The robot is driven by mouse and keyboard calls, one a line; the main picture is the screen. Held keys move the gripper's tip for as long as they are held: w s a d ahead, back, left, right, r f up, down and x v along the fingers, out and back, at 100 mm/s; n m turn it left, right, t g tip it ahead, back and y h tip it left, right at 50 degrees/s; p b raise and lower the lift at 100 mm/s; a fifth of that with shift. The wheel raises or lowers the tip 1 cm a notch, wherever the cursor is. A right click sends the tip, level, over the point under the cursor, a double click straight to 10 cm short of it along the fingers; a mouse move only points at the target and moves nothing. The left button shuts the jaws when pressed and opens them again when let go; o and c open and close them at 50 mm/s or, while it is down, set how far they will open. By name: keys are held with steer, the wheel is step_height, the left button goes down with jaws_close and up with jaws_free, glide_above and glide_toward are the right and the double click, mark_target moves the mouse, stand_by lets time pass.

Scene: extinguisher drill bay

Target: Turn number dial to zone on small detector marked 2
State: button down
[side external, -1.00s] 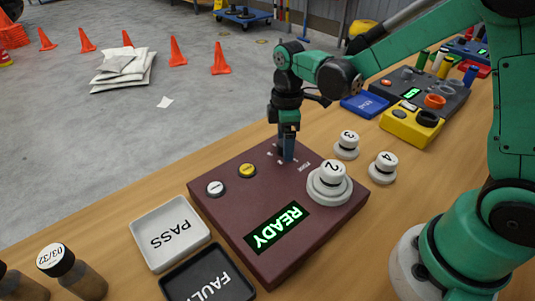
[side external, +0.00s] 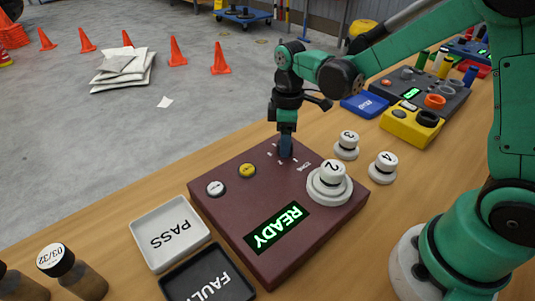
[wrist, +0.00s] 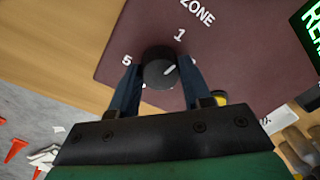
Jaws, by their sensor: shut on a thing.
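The number dial (wrist: 160,70) is a black round knob with a white pointer line, at the top of the maroon panel (side external: 235,172). My gripper (wrist: 160,75) is shut on the dial, one blue finger on each side. In the wrist view the pointer line points right and slightly up. In the side view my gripper (side external: 286,152) points down and covers the dial. The small detector marked 2 (side external: 333,173) is white and sits upright on a white round base on the panel.
Detectors marked 3 (side external: 347,144) and 4 (side external: 383,167) stand on the table right of the panel.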

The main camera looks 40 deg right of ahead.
steer(key=m, duration=0.4)
steer(key=shift+m, duration=2.8)
steer(key=shift+c, duration=1.9)
jaws_free()
steer(key=shift+d+r, duration=0.15)
steer(key=shift+r, duration=2.65)
